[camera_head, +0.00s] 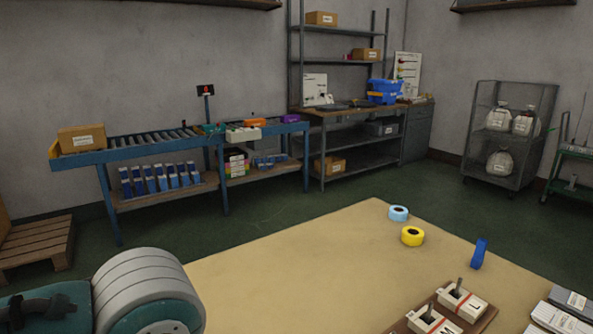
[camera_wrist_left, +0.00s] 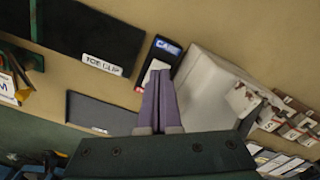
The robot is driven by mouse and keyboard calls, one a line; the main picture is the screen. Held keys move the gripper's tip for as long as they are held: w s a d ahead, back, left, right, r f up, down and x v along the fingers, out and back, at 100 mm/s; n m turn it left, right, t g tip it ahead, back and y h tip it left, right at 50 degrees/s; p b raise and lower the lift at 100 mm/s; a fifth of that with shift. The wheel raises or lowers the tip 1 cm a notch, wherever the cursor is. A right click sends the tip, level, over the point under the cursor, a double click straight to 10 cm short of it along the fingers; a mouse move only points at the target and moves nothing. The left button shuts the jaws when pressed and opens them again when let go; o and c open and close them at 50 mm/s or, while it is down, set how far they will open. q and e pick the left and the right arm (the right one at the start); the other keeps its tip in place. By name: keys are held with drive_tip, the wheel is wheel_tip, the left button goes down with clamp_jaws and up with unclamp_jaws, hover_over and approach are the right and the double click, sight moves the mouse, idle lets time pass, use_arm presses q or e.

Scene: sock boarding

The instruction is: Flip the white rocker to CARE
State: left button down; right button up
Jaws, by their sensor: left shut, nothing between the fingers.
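In the left wrist view, a dark switch box (camera_wrist_left: 149,86) stands on the tan table, with a blue CARE label (camera_wrist_left: 168,47) at its upper end. The white rocker (camera_wrist_left: 153,72) shows just beside the tips of my left gripper (camera_wrist_left: 159,72). The gripper is shut and empty, its purple fingers pressed together over the lower part of the box. The fingers hide part of the rocker, so its tilt and any contact are unclear. The switch box is not visible in the head view, and my right gripper is in neither view.
A grey-white block (camera_wrist_left: 213,90) stands close right of the fingers. A black board (camera_wrist_left: 90,30) and a dark tray (camera_wrist_left: 100,114) lie left. In the head view, tape rolls (camera_head: 412,236) and holders (camera_head: 461,303) sit on the table (camera_head: 300,265), whose middle is clear.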

use_arm(q)
drive_tip(key=shift+f+b, duration=0.85)
drive_tip(key=shift+f, duration=0.3)
idle(1.0)
wheel_tip(320, 180, up, 7)
drive_tip(key=p, duration=0.7)
drive_tip(key=shift+r+p, duration=0.1)
drive_tip(key=shift+p, duration=0.3)
